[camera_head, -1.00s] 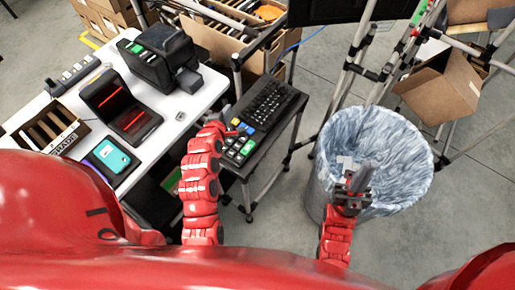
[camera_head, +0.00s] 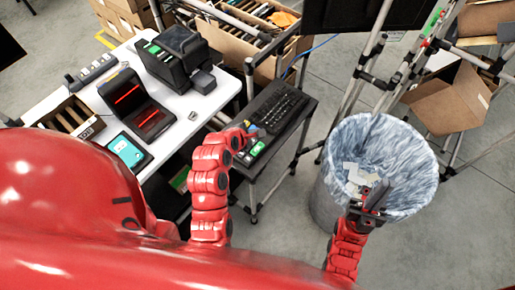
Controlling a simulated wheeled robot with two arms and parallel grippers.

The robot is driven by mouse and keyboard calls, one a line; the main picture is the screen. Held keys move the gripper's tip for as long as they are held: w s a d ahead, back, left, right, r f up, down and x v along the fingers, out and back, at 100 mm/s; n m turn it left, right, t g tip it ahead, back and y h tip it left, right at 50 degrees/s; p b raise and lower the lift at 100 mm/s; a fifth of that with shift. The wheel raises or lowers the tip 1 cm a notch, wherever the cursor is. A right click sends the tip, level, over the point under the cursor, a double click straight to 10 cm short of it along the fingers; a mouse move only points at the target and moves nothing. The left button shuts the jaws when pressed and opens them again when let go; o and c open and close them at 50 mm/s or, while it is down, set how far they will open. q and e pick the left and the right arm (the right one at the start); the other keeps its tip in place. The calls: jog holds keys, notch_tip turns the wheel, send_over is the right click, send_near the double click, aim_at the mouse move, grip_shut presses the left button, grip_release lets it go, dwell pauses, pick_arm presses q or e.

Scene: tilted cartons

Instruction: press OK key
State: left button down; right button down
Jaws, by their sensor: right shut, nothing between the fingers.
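A black keyboard (camera_head: 278,106) lies on a small dark stand right of the white table. No OK label is readable, and part of this key block is hidden by the arm. My left arm's red end reaches the keyboard's near left edge. Its gripper fingers cannot be made out, nor whether they touch a key. My right gripper (camera_head: 376,193) is shut and empty, above the near part of the lined bin, away from the keyboard.
The bin (camera_head: 405,160) with a clear liner stands right of the keyboard. The white table (camera_head: 190,107) holds a black printer (camera_head: 172,58), a scanner with red lines (camera_head: 135,105) and a teal-screen device (camera_head: 126,150). A metal frame and cartons (camera_head: 450,98) stand behind the bin.

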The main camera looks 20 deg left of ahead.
pick_arm(q)
jog(key=b, duration=0.4)
send_over(255, 150)
notch_tip(255, 150, down, 7)
jog(key=shift+s+r, duration=0.1)
jog(key=shift+r, duration=0.05)
jog(key=shift+f+b, duration=0.3)
jog(key=shift+f, duration=0.5)
dwell(1.0)
jog(key=shift+f, duration=0.4)
jog(key=shift+f, duration=0.4)
dwell(0.5)
jog(key=shift+r, duration=0.1)
jog(key=shift+r+p, duration=0.45)
jog(key=shift+r, duration=0.3)
